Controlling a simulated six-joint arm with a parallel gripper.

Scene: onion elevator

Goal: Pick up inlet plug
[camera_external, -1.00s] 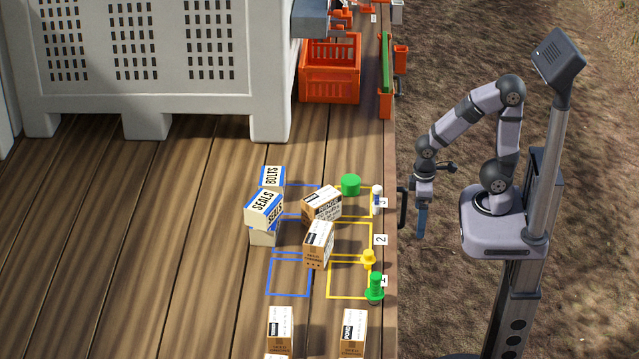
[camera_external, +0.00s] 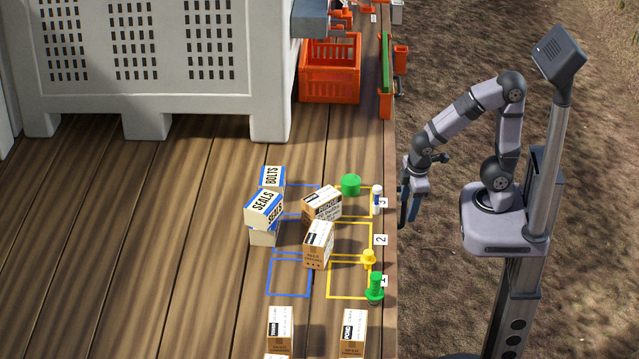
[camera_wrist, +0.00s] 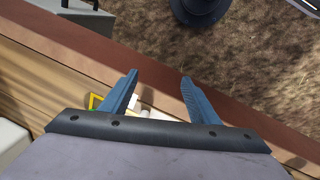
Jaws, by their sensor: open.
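Several small parts stand along the deck's right edge in the external view: a green cylinder (camera_external: 350,185), a white part with a dark top (camera_external: 377,195) by label 3, a yellow part (camera_external: 368,258) near label 2, and a green stepped part (camera_external: 375,287) by label 1. I cannot tell which of them is the inlet plug. My gripper (camera_external: 408,222) is open and empty, pointing down just right of the deck edge. In the wrist view my open fingers (camera_wrist: 160,77) are above the edge, with a whitish object (camera_wrist: 140,105) partly hidden behind the gripper.
An orange crate (camera_external: 330,70) and a large grey bin (camera_external: 160,60) are behind. The left deck is clear.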

